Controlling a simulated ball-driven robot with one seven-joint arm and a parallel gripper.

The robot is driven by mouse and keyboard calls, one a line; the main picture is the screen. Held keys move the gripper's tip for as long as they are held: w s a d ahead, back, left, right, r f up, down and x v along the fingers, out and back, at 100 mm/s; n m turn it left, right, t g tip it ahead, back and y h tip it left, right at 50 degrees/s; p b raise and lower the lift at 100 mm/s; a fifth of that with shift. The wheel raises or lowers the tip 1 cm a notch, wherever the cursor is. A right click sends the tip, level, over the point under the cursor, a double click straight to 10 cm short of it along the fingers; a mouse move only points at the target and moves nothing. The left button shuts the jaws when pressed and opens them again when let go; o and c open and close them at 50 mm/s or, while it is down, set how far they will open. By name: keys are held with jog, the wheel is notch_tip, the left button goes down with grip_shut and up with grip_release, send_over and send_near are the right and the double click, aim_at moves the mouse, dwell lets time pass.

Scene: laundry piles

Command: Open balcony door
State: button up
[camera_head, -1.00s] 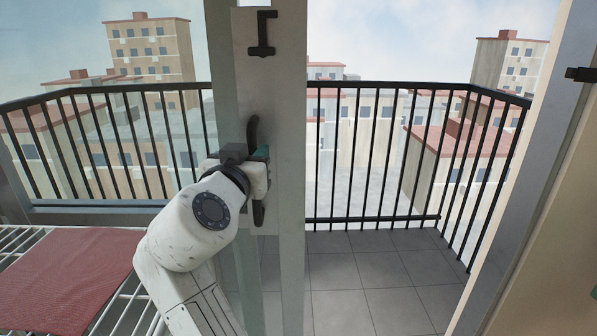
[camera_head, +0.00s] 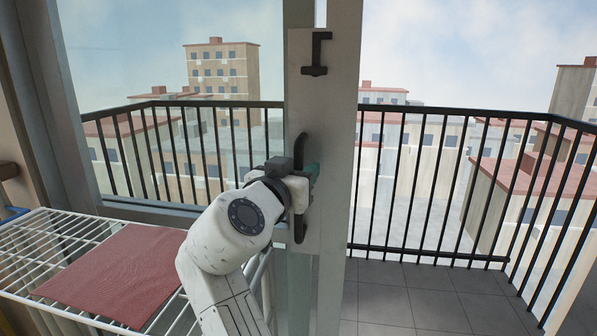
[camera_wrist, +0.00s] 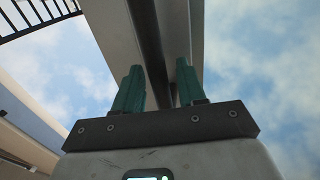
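The balcony door's white frame (camera_head: 342,120) stands upright in the middle of the head view, with its glass pane (camera_head: 130,75) to the left. A wide opening to the balcony shows right of the frame. A dark vertical handle (camera_head: 301,228) is on the frame, its middle hidden by my gripper (camera_head: 312,180). In the wrist view, the two green fingers of my gripper (camera_wrist: 158,85) stand apart on either side of the dark handle bar (camera_wrist: 152,45). Gaps seem to show beside the bar; firm contact cannot be seen.
A white wire rack (camera_head: 40,235) with a folded red cloth (camera_head: 118,275) stands at the left, close to my arm. The grey tiled balcony floor (camera_head: 430,295) is clear beyond the opening. A black railing (camera_head: 440,112) bounds the balcony.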

aim_at(297, 154)
notch_tip(297, 154, up, 3)
jog(key=shift+r, duration=0.15)
jog(key=s+d+r+p, duration=0.1)
jog(key=s+d+r, duration=0.1)
jog(key=s+r, duration=0.7)
jog(key=s, duration=0.4)
jog(key=shift+s+r+p, duration=0.3)
jog(key=shift+s+p, duration=0.1)
jog(key=shift+f, duration=0.1)
